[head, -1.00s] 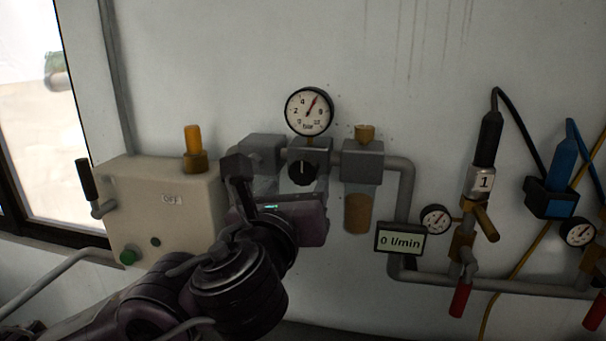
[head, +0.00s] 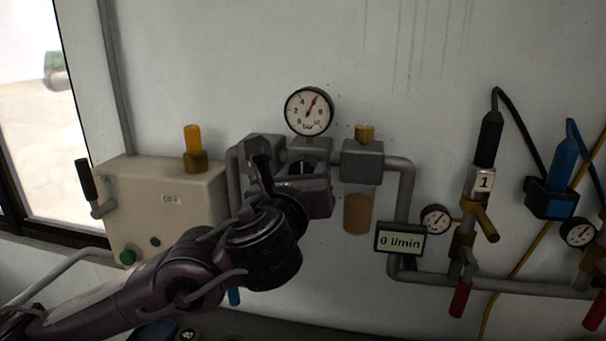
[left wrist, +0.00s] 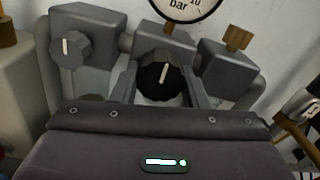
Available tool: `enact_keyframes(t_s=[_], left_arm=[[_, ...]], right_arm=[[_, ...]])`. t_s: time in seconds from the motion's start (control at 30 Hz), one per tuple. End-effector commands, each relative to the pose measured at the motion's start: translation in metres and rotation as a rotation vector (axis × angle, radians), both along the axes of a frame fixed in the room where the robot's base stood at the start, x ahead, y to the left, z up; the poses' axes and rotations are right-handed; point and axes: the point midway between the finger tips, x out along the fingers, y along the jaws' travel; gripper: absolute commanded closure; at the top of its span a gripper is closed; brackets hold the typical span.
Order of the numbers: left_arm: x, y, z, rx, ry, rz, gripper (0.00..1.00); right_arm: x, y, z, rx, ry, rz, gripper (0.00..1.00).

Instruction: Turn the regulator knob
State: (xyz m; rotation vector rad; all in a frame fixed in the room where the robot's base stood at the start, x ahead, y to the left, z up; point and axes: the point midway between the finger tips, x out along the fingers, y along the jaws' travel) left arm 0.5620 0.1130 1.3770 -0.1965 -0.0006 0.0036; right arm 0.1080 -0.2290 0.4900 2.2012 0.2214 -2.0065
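The black round regulator knob (left wrist: 161,77) with a white pointer line shows in the left wrist view, on the front of the middle grey block. In the head view the knob (head: 302,168) is mostly hidden behind my gripper. My left gripper (left wrist: 160,90) is open, with one finger on either side of the knob; whether they touch it I cannot tell. In the head view my left gripper (head: 305,182) is right in front of the regulator. The pressure gauge (head: 309,111) above the regulator reads about 6 bar. My right gripper is not in view.
A grey knob (left wrist: 70,48) sits on the left block. A brown filter bowl (head: 358,213) hangs right of the regulator. A beige box (head: 165,200) stands left, and a 0 l/min display (head: 400,241) is lower right. Pipes and hose fittings run along the right.

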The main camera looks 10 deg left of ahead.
Motion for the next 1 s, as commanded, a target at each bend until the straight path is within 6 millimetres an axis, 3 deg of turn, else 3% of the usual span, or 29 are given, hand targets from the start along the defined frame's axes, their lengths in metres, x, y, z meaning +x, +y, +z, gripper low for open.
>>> enact_keyframes(t_s=[0.47,1.0], left_arm=[[0.000,0.000,-0.002,-0.088,0.002,0.000,0.83],[0.000,-0.002,-0.003,-0.558,0.001,-0.001,0.83]], right_arm=[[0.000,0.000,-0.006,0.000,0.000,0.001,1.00],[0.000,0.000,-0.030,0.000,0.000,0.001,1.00]])
